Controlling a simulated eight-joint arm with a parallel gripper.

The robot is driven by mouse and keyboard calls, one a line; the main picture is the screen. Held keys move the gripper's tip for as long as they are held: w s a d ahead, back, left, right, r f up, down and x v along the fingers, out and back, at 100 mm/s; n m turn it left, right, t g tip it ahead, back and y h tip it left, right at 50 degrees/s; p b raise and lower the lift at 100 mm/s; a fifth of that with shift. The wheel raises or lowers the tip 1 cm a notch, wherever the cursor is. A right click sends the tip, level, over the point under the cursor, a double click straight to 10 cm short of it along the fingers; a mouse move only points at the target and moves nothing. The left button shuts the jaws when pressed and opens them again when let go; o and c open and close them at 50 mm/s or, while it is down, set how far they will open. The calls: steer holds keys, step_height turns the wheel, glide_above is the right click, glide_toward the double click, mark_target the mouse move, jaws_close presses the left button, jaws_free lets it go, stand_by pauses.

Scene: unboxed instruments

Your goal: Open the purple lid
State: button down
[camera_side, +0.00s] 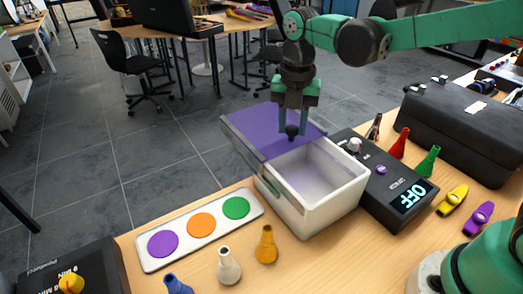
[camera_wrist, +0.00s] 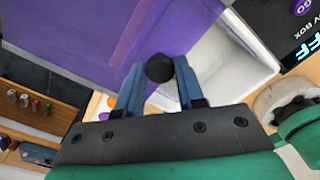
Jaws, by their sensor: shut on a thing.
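The purple lid (camera_side: 262,130) is a translucent panel on a white box (camera_side: 322,200). It sits off to the back left, so the front right of the box is uncovered and its inside shows. A dark round knob (camera_side: 292,131) stands near the lid's front right edge. My gripper (camera_side: 293,126) points down over the box and is shut on this knob. In the wrist view the two blue fingers (camera_wrist: 160,88) hold the dark knob (camera_wrist: 159,68), with the purple lid (camera_wrist: 75,35) beyond them.
A black device reading OFF (camera_side: 385,180) stands right of the box. A white tray with purple, orange and green discs (camera_side: 200,228) lies to the left. Small bottles, including an orange one (camera_side: 266,245), stand in front. A black case (camera_side: 465,125) is at the right.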

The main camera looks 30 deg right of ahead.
steer(key=shift+w, duration=0.4)
steer(key=c, duration=0.5)
jaws_free()
steer(key=shift+c, duration=0.2)
steer(key=shift+r, duration=2.8)
steer(key=shift+s, duration=0.1)
steer(key=shift+s+d+r+m, duration=0.1)
steer(key=shift+s+d+m, duration=0.15)
steer(key=shift+m, duration=0.55)
steer(key=s+d+f+m+t, duration=0.2)
steer(key=s+m+t, duration=0.1)
steer(key=m, duration=0.9)
steer(key=s+d+f+m+t, duration=0.2)
steer(key=s+m+t, duration=0.2)
steer(key=m, duration=0.9)
steer(key=shift+s+d, duration=0.15)
steer(key=shift+s, duration=1.05)
